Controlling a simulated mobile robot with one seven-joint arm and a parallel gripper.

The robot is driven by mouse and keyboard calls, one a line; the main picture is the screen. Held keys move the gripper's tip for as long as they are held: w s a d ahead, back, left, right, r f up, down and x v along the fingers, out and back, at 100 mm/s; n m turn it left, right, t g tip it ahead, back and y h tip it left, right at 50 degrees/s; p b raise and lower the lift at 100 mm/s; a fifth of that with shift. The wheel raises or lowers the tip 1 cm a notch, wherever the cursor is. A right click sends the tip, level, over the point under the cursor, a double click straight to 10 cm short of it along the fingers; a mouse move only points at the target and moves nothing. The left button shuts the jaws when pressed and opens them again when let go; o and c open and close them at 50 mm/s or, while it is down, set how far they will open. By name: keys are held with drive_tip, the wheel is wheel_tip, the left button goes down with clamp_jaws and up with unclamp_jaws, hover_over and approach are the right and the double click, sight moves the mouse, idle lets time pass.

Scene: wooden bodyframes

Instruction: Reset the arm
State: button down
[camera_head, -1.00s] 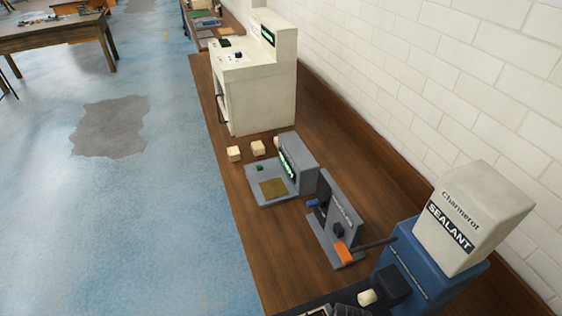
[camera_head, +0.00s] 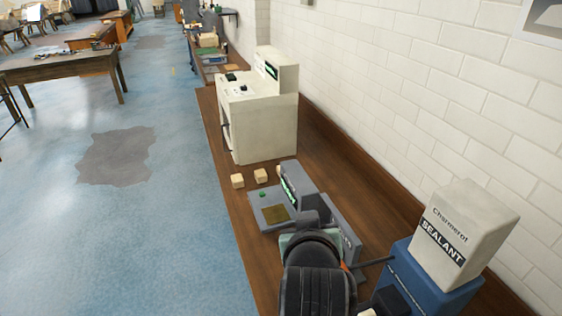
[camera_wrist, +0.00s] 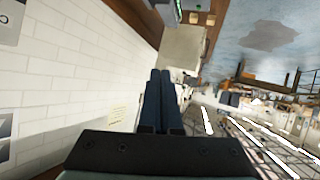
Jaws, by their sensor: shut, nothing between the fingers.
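My gripper (camera_wrist: 159,76) shows in the wrist view with its two dark fingers together and nothing between them. In the head view my dark arm rises at the bottom middle, in front of the bench, and my fingers cannot be made out there. The arm hides part of the grey press-like device (camera_head: 345,232) on the bench.
A wooden bench (camera_head: 232,212) runs along a white brick wall (camera_head: 400,80). On it stand a cream machine (camera_head: 262,125), two small pale blocks (camera_head: 237,181), a grey scale-like device (camera_head: 272,208) and a blue dispenser with a sealant container (camera_head: 462,235).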

drive_tip(key=a+r+m+t, duration=0.1)
drive_tip(key=a+r+t, duration=0.3)
drive_tip(key=r, duration=1)
drive_tip(key=s+r+t+y+b, duration=0.1)
drive_tip(key=s+r+t+b, duration=1)
drive_tip(key=s+b, duration=0.3)
drive_tip(key=shift+s+a+b, duration=0.3)
drive_tip(key=shift+a+b, duration=0.1)
drive_tip(key=shift+b, duration=0.55)
